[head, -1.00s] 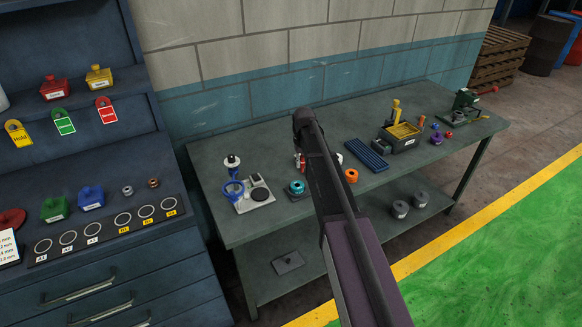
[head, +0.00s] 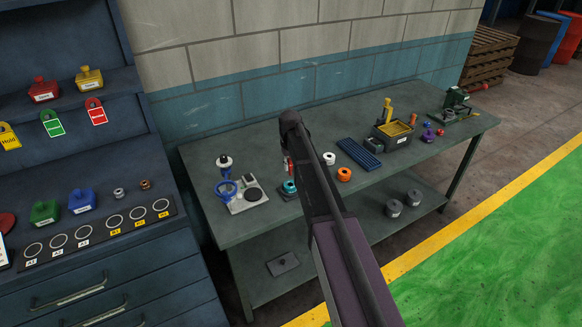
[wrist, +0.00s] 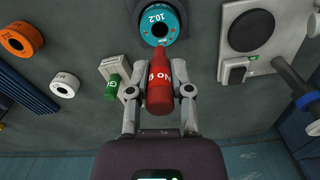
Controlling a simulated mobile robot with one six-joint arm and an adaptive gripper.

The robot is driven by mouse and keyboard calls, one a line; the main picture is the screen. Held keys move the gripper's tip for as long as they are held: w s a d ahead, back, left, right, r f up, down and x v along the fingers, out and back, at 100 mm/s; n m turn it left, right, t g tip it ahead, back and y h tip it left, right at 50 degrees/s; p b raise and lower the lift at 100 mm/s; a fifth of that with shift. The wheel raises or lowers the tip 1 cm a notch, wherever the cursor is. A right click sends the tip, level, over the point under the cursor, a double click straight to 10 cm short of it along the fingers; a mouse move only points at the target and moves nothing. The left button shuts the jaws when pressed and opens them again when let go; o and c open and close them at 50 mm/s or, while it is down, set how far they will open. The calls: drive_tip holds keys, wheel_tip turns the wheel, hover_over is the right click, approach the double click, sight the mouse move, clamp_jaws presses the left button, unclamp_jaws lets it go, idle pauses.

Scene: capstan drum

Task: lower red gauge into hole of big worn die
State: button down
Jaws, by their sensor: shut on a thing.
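The red gauge (wrist: 160,85) is held between the fingers of my gripper (wrist: 160,78) in the wrist view, with white lettering on its side. My gripper is shut on it. The gauge's tip points at the near edge of a teal ring-shaped die (wrist: 158,22) marked 10.2, which is cut off by the top of the wrist view. In the head view the teal die (head: 289,187) shows just left of my arm, on a dark block. A bit of red (head: 290,165) shows behind it. I cannot tell the gauge's height above the die, or whether they touch.
A small block with a green piece (wrist: 113,85) stands close left of the gauge. A white ring (wrist: 65,85) and an orange ring (wrist: 20,39) lie farther left. A pale plate with a black disc (wrist: 252,30) is at right. The grey bench (head: 240,140) has bare room behind.

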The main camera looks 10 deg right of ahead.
sight(291, 170)
drive_tip(key=shift+f, duration=0.2)
idle(0.3)
drive_tip(key=shift+f+b, duration=2.5)
drive_tip(key=shift+b, duration=0.2)
drive_tip(key=shift+f+b, duration=1.05)
drive_tip(key=shift+b, duration=0.05)
idle(3.7)
